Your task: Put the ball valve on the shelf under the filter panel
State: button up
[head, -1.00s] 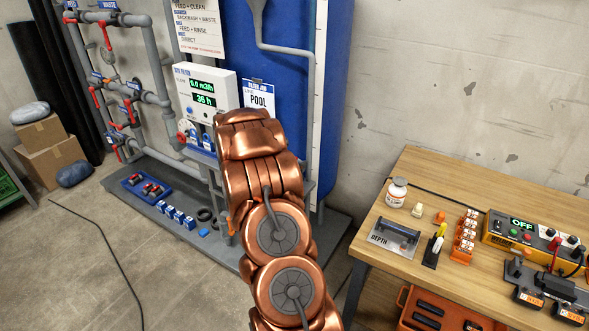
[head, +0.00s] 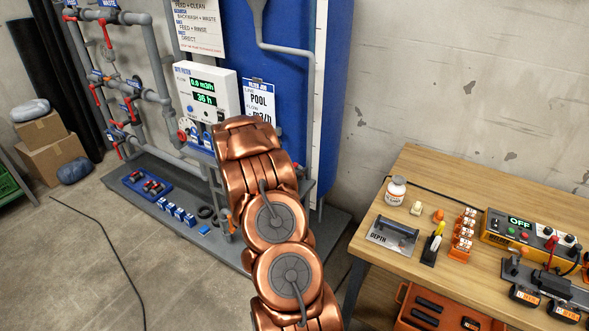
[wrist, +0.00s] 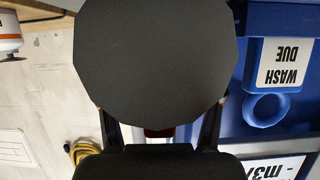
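In the wrist view a large dark, many-sided round face (wrist: 153,60) fills the middle, close to the camera. It looks like one end of the ball valve, with a bit of red (wrist: 158,132) showing below it. My gripper's (wrist: 158,118) two dark fingers stand either side of it; their tips and the contact are hidden behind it. In the head view my copper arm hides the gripper and valve. The filter panel (head: 208,92) is a white box with green readouts on the blue cabinet. The shelf (head: 200,153) under it shows only partly, left of my arm.
In the head view, grey pipes (head: 155,60) with red handles stand left, and a cluttered wooden bench (head: 420,175) stands right. Open floor lies front left.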

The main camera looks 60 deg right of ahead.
jog(key=shift+o, duration=1)
